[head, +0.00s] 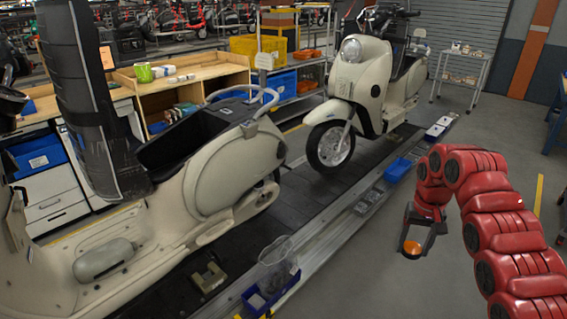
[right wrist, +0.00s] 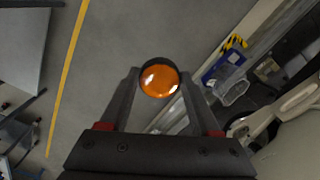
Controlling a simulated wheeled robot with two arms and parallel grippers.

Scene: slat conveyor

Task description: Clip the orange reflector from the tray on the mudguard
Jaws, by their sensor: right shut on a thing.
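My right gripper (head: 412,246) is shut on the round orange reflector (head: 411,247) and holds it above the grey floor, right of the conveyor. In the right wrist view the reflector (right wrist: 160,78) sits between the two fingertips (right wrist: 160,82), its orange face showing. A blue tray (head: 398,170) lies on the conveyor's edge rail. A second blue tray (head: 270,295) lies nearer, with a clear container (head: 277,262) in it. The near cream scooter (head: 215,170) stands at left; the far one (head: 365,75) has a front mudguard (head: 332,112) over its wheel. My left gripper is not in view.
The dark slat conveyor (head: 285,215) runs from front left to back right, edged by a metal rail (head: 335,235). A wooden workbench (head: 185,75) and shelves stand behind it. A trolley (head: 463,70) stands at the back right. The floor around my right gripper is clear.

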